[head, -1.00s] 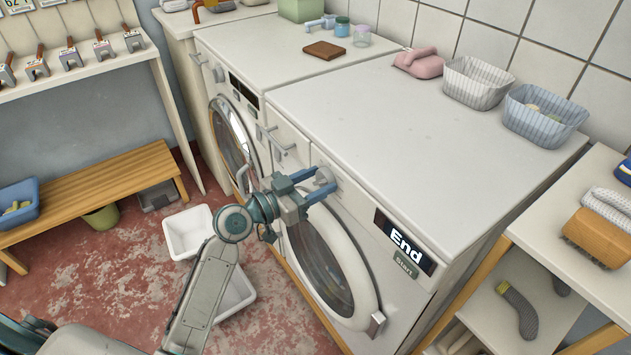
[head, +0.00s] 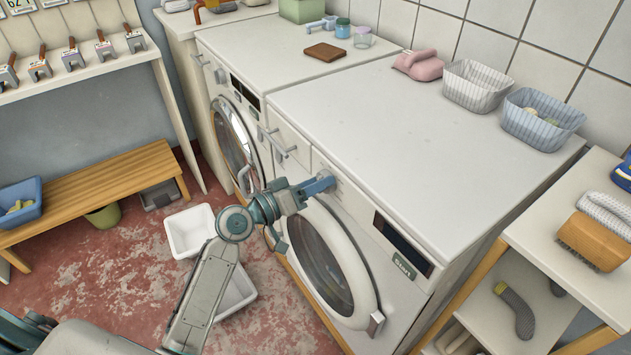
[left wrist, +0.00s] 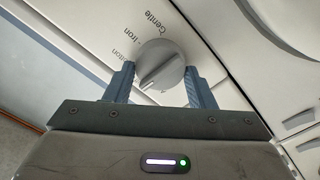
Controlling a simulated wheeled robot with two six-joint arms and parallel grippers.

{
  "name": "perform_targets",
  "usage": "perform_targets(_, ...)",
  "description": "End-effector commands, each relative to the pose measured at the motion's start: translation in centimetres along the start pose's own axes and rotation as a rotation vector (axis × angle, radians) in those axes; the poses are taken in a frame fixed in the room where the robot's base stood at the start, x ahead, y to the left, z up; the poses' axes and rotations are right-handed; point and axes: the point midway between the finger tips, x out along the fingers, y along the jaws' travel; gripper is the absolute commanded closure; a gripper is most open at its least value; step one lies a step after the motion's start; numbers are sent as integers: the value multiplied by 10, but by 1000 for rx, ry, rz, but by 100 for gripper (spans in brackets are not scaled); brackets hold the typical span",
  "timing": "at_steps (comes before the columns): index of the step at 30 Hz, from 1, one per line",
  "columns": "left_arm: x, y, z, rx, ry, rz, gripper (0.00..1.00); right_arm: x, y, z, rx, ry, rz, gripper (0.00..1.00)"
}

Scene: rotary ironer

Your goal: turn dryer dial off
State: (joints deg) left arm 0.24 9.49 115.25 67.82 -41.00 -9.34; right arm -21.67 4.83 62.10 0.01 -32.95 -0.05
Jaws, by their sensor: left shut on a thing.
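The dryer (head: 400,130) is the nearer white machine with a round door (head: 330,265). Its dial (left wrist: 160,64) is a round grey knob with a ridge. In the left wrist view the ridge slants to the lower left, and upside-down labels such as "Gentle" and "Iron" show around it. My left gripper (head: 322,184) is at the dial on the dryer's front, and mostly hides it in the head view. Its two fingers (left wrist: 161,84) are shut on the dial, one on each side. The dryer's display (head: 403,242) is dark, above a "start" button (head: 405,266). My right gripper is not in view.
A second white machine (head: 265,50) stands to the left. Two baskets (head: 541,120) and a pink item (head: 417,64) sit at the back of the dryer top. A white bin (head: 190,230) is on the floor. A shelf unit (head: 550,215) stands at the right.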

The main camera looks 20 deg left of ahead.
Motion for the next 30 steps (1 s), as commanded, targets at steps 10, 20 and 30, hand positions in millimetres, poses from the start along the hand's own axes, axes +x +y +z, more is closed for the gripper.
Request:
perform_targets(10,0,0,-1,-78,2,0,73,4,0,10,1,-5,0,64)
perform_targets(20,0,0,-1,-82,2,0,73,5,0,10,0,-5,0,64)
perform_targets(30,0,0,0,-82,1,0,29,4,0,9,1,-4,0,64)
